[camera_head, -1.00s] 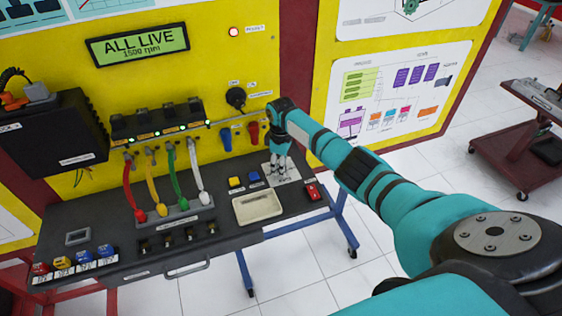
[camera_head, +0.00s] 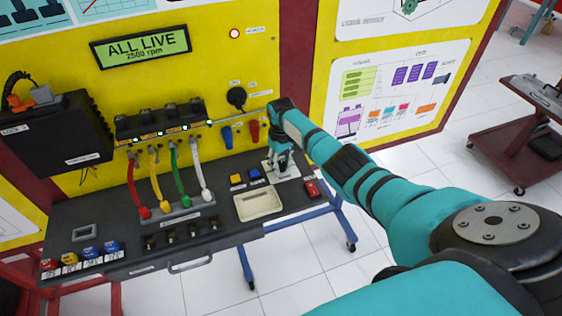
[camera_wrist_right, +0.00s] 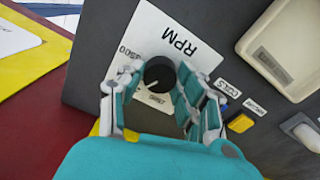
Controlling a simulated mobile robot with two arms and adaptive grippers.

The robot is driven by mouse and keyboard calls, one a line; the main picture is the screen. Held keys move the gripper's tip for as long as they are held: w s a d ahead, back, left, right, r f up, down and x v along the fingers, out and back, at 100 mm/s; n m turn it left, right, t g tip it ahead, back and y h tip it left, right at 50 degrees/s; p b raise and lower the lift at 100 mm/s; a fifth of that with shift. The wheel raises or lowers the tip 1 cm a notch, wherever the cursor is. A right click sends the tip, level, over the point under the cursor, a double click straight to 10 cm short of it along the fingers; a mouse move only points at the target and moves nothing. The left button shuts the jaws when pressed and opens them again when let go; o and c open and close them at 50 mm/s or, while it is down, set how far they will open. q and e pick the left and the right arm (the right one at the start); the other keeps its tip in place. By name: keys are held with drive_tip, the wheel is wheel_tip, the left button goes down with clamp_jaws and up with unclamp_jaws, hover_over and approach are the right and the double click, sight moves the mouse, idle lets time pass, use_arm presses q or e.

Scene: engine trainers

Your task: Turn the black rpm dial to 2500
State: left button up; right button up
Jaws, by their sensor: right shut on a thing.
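The black rpm dial (camera_wrist_right: 159,74) sits on a white plate marked RPM (camera_wrist_right: 178,42) in the right wrist view. My right gripper (camera_wrist_right: 160,92) has its two fingers around the dial, one on each side, shut on it. In the head view my right gripper (camera_head: 281,162) reaches down onto the white plate at the right of the bench and hides the dial. The green display (camera_head: 140,48) reads ALL LIVE and 2500 rpm. My left gripper is not in view.
The grey bench (camera_head: 120,245) carries a cream tray (camera_head: 258,205), a yellow button (camera_head: 236,179), a blue button (camera_head: 255,173) and a red switch (camera_head: 312,189) close to my right gripper. Red, yellow, green and white cables hang left of it. A dark red cart (camera_head: 520,150) stands far right.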

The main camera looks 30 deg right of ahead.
sight(281, 164)
idle(0.4)
drive_tip(key=o, duration=1.1)
drive_tip(key=shift+o, duration=0.2)
wheel_tip(281, 164, up, 12)
